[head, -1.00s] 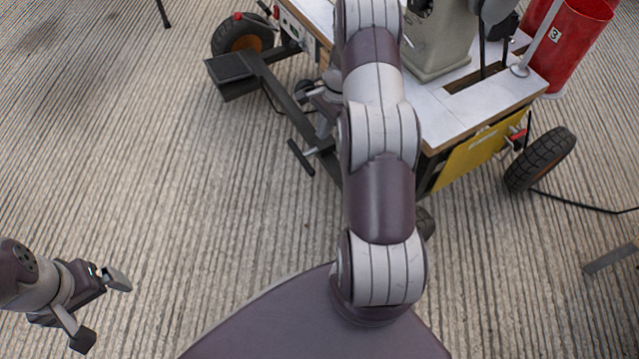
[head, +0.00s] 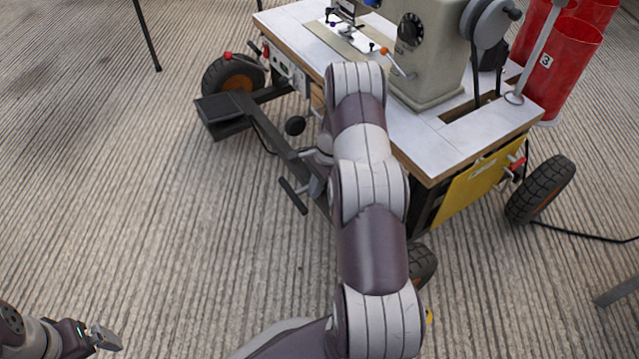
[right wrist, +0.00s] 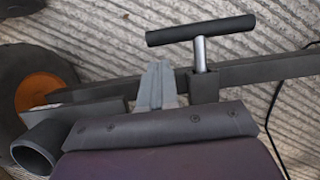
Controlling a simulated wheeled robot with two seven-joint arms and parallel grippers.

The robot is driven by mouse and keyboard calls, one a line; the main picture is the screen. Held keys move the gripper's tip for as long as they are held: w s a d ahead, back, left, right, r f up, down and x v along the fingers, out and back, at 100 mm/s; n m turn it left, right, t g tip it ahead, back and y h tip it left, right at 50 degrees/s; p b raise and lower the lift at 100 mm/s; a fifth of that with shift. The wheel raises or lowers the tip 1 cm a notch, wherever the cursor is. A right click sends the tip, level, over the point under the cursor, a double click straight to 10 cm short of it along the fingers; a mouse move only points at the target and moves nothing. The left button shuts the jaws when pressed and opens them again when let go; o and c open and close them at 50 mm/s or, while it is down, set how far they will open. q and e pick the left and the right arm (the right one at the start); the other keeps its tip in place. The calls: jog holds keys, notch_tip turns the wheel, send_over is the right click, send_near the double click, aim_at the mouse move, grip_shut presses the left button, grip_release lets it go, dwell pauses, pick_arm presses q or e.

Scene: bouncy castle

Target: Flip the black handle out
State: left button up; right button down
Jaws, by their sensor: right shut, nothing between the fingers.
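The black handle (head: 293,195) is a short dark bar on a silver stem, beside the dark frame of the cart in the head view. In the right wrist view the handle (right wrist: 200,30) lies across the top, its stem set in a dark block on a frame bar. My right gripper (right wrist: 157,70) is shut and empty, its grey fingers left of the stem and apart from it. In the head view the right gripper (head: 308,155) is partly hidden by my arm, a little above the handle. My left gripper (head: 105,338) is at the lower left, far from the handle; its jaw opening is unclear.
The cart's white tabletop (head: 455,140) carries a sewing machine (head: 430,60). A black pedal (head: 226,112) and an orange-hubbed wheel (head: 232,78) stand left of my arm. Red cylinders (head: 565,65) stand at the right.

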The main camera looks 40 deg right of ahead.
pick_arm(q)
notch_tip(320, 180, down, 2)
jog(key=shift+f+b, duration=0.25)
jog(key=shift+b, duration=0.45)
pick_arm(e)
jog(key=x, duration=0.3)
jog(key=shift+f, duration=0.25)
jog(key=shift+a, duration=0.1)
pick_arm(q)
notch_tip(320, 180, up, 9)
jog(key=p, duration=0.9)
pick_arm(e)
jog(key=w+a, duration=0.3)
jog(key=a, duration=2.3)
jog(key=shift+a, duration=0.15)
